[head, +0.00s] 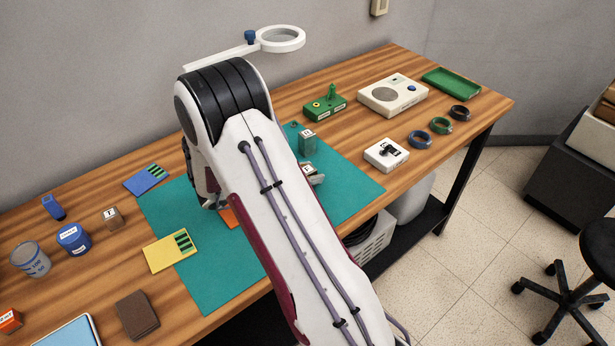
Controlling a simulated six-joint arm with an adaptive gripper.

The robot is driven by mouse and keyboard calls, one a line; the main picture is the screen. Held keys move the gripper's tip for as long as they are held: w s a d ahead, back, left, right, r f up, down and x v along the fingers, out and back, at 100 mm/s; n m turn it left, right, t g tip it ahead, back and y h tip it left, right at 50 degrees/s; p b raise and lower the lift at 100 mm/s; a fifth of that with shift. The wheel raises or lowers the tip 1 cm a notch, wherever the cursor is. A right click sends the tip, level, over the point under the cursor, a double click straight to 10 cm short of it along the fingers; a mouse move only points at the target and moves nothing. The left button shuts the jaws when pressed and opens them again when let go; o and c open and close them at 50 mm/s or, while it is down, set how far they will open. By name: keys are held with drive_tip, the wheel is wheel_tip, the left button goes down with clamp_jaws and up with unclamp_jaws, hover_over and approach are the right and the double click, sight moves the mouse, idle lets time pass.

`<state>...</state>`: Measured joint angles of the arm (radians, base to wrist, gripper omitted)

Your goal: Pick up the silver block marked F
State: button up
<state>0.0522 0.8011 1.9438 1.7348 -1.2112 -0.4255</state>
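Several small silver-grey blocks with white labelled tops are in view. One block (113,218) stands on the bare wood left of the green mat, and its letter is too small to read surely. A taller block (308,143) stands on the mat right of my arm. Another block (312,175) sits just in front of it, partly covered by my arm. I cannot tell which one is marked F. My gripper (212,203) points down over the left part of the mat, mostly hidden behind my arm. Its fingers and anything between them cannot be made out.
The green mat (205,293) has an orange piece (229,217) beside my gripper. Blue (147,179) and yellow (171,251) cards lie left. Coils and a white device (393,95) are right.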

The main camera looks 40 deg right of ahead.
sight(307, 169)
clamp_jaws()
drive_tip(key=shift+r, duration=0.1)
drive_tip(key=shift+r, duration=4.95)
